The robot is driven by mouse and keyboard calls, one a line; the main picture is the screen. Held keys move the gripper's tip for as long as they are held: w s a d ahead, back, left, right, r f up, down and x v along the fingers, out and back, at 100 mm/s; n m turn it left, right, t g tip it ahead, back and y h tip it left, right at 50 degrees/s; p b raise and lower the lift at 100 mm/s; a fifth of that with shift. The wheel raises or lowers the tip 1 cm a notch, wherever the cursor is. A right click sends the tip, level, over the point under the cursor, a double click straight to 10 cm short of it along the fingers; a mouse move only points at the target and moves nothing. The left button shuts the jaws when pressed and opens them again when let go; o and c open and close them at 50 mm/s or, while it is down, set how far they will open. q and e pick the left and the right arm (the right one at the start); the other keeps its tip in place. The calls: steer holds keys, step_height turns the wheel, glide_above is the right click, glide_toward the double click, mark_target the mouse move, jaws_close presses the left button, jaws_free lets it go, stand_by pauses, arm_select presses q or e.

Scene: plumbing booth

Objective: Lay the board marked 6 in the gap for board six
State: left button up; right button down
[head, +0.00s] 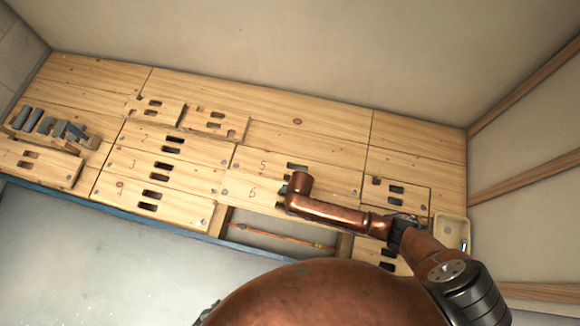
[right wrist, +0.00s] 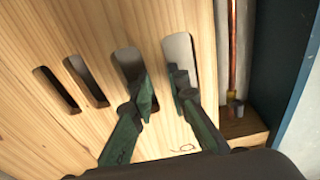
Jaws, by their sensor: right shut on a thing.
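The board marked 6 (head: 240,193) is a pale wooden board in the head view, between the board marked 5 (head: 250,165) and the open gap (head: 245,220). In the right wrist view the 6 shows near the lower edge of the board (right wrist: 205,80). My right gripper (right wrist: 161,85) is shut on the wood between its two slots, a fingertip at each slot. In the head view my own arm covers the gripper and part of the board. How high the board sits above the floor is unclear. My left gripper is not in view.
A copper pipe (head: 282,238) runs through the gap and also shows in the right wrist view (right wrist: 232,55). Grey pipe pieces (head: 45,125) lie at the far left. Loose slotted boards (head: 215,122) lie at the back. A pale tray (head: 450,232) stands at right.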

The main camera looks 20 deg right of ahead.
steer(key=shift+f, duration=1.75)
stand_by(1.4)
steer(key=c, duration=1.8)
jaws_free()
steer(key=shift+o, duration=0.2)
steer(key=shift+d+f, duration=0.1)
